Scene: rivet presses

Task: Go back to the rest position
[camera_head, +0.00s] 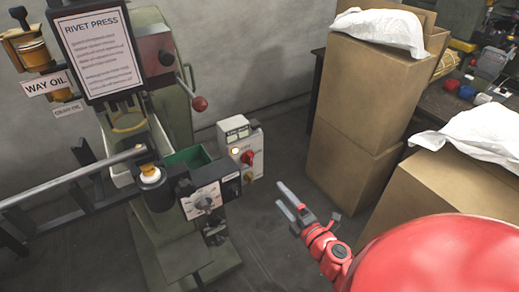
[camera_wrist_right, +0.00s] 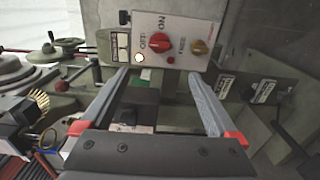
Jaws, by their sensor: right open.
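My right gripper (camera_head: 280,196) reaches in from the lower right in the head view. It is open and empty, held in free space to the right of the rivet press (camera_head: 165,130). In the right wrist view its two fingers (camera_wrist_right: 158,75) stand wide apart with nothing gripped between them. Beyond the fingertips is a grey-white control box (camera_wrist_right: 160,38) with a red knob, a yellow knob and a lit white button. The same control box (camera_head: 240,143) stands at the press's right side in the head view, apart from the gripper. My left gripper is not in view.
Stacked cardboard boxes (camera_head: 345,110) with white bags stand to the right, another box (camera_head: 440,195) nearer. A lever with a red ball (camera_head: 200,103) juts from the press. A dark workbench (camera_head: 460,100) is at the back right. Bare floor (camera_head: 270,235) lies between press and boxes.

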